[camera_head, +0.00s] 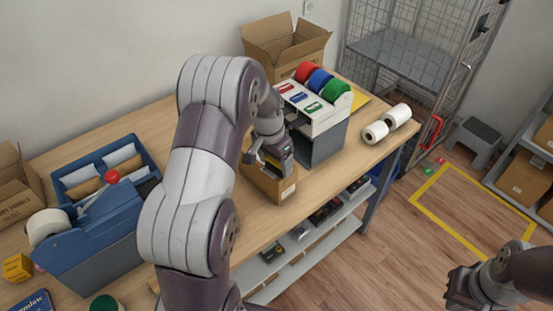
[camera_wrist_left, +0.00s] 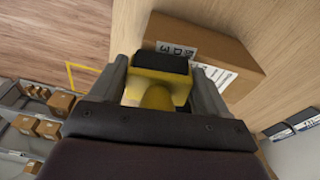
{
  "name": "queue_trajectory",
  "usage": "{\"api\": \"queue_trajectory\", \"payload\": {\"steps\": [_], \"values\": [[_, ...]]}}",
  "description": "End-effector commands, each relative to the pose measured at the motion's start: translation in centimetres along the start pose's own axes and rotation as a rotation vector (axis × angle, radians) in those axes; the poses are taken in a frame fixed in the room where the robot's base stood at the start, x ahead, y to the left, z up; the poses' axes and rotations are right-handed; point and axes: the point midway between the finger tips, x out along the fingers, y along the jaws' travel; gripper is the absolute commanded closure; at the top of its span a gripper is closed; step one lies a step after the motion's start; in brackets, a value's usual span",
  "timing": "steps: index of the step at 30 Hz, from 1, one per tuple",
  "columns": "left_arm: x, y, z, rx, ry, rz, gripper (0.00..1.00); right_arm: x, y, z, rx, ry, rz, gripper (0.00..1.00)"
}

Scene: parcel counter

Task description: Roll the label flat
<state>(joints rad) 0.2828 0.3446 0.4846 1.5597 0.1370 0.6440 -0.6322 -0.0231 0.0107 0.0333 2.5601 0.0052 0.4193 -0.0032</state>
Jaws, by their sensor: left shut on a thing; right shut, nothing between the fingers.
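The cardboard parcel (camera_head: 286,190) stands on the counter under my left gripper (camera_head: 274,160). In the left wrist view the parcel (camera_wrist_left: 232,52) carries a white label (camera_wrist_left: 178,49) with dark print, partly hidden behind the tool. My left gripper (camera_wrist_left: 160,85) is shut on a yellow-handled roller (camera_wrist_left: 155,90) with a black roller head, held at the parcel. I cannot tell whether the roller head touches the label. My right gripper (camera_head: 462,286) is shut and empty, low at the right, away from the counter.
A dispenser with red, blue and green rolls (camera_head: 322,82) stands just behind the parcel. White paper rolls (camera_head: 375,132) lie to its right. A blue tape station (camera_head: 105,235) is at the left. An open carton (camera_head: 285,45) stands at the back.

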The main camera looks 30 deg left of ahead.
Motion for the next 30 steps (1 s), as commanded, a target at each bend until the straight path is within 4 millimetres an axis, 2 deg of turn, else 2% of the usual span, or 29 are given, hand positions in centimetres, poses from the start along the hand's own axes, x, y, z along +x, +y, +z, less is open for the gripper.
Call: {"api": "queue_trajectory", "payload": {"steps": [10,25,30], "values": [[0.0,0.1,1.9,-0.001,-0.005,0.003,0.70,0.1,0.0,0.0,0.000,0.000,0.000,1.00],[-0.8,0.0,1.7,0.000,-0.003,0.001,0.70,-0.6,0.0,-0.1,0.000,0.000,0.000,1.00],[-0.9,-0.8,1.7,-0.003,-0.001,0.000,0.70,-0.7,0.0,-0.1,0.000,0.000,0.000,1.00]]}}
